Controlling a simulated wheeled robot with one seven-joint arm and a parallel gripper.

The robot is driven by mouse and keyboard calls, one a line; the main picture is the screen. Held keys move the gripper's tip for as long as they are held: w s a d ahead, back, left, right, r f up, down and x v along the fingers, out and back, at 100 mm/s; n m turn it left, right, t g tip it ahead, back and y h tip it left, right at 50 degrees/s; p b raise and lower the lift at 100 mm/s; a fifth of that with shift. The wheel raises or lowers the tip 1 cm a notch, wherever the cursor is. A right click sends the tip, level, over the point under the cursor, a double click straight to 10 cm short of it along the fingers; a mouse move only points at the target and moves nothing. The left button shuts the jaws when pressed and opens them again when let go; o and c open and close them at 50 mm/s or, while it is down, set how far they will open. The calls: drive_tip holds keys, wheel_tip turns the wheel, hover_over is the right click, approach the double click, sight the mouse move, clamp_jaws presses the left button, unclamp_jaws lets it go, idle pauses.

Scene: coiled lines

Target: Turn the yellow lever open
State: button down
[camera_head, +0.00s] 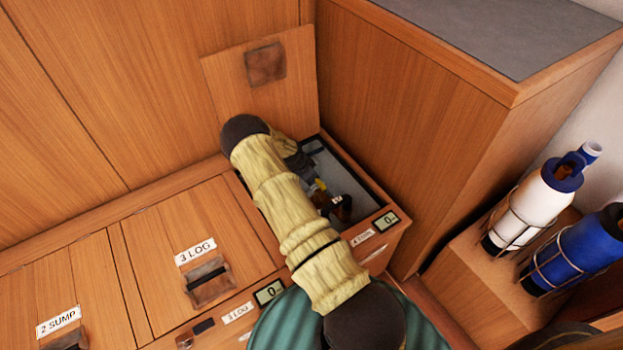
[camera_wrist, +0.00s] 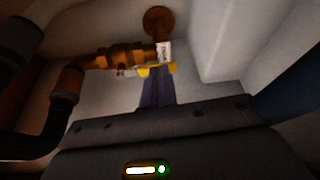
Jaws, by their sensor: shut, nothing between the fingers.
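The yellow lever (camera_wrist: 158,70) shows in the wrist view on a brass valve and pipe fitting (camera_wrist: 122,55). It looks short and lies roughly level, just beyond my fingertips. My gripper (camera_wrist: 157,82) is shut and empty, its dark fingers pointing at the lever from below in the picture. I cannot tell whether they touch it. In the head view a small yellow patch (camera_head: 319,185) shows inside the open compartment. My padded arm reaches into that compartment and hides most of the gripper and valve there.
The compartment's raised lid (camera_head: 285,95) leans against the back panel. A tall wooden cabinet (camera_head: 410,120) stands close on the right. Dark hoses (camera_wrist: 45,115) run at the left of the wrist view. White (camera_head: 530,205) and blue (camera_head: 575,250) bottles stand in racks at right.

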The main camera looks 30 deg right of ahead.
drive_tip(key=p+v, duration=0.3)
drive_tip(key=v, duration=0.3)
drive_tip(key=shift+w+r+p, duration=0.25)
drive_tip(key=shift+p, duration=0.15)
drive_tip(key=shift+s, duration=0.2)
drive_tip(key=shift+r, duration=0.1)
